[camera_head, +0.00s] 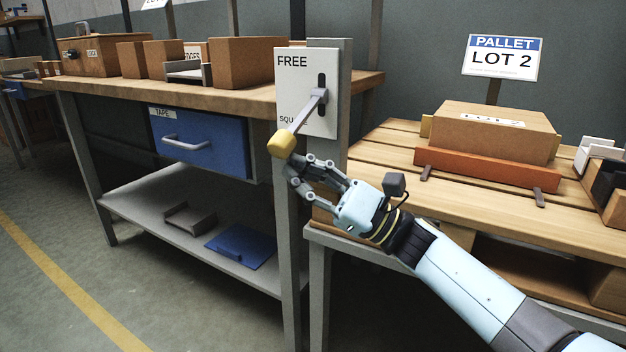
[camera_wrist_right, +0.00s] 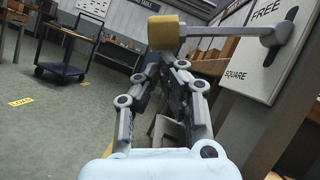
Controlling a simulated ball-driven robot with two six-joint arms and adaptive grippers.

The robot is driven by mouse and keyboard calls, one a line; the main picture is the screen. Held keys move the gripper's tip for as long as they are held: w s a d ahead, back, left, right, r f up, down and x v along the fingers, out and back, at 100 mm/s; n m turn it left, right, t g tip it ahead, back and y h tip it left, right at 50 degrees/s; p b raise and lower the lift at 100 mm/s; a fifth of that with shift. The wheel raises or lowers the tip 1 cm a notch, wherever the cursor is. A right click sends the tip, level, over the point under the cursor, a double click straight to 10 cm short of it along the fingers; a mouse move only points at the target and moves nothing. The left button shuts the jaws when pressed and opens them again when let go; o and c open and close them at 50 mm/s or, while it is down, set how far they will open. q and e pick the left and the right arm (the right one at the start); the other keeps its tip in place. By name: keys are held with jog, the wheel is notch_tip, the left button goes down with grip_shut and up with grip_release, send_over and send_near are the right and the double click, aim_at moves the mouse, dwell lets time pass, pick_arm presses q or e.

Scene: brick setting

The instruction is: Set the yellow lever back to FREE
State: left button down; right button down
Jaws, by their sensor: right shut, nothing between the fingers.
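The yellow lever knob (camera_head: 282,144) sits on the end of a grey arm (camera_head: 308,112) that comes out of a slot in a white panel (camera_head: 294,84). The panel reads FREE at the top and SQUARE, partly covered, at the bottom. The arm slopes down and outward, with the knob low, near SQUARE level. My right gripper (camera_head: 291,170) is shut and empty, with its fingertips just below the knob; I cannot tell whether they touch. In the right wrist view the knob (camera_wrist_right: 163,32) shows just beyond the fingertips. My left gripper is not in view.
A workbench (camera_head: 235,98) with boxes and a blue drawer (camera_head: 200,143) stands left of the panel's post (camera_head: 343,75). On the right, a slatted table (camera_head: 385,150) holds a cardboard box (camera_head: 495,130) behind an orange bar (camera_head: 485,168). The floor at the left is open.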

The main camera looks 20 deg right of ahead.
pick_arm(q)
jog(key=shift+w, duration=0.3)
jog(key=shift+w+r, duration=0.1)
pick_arm(e)
jog(key=shift+r, duration=0.1)
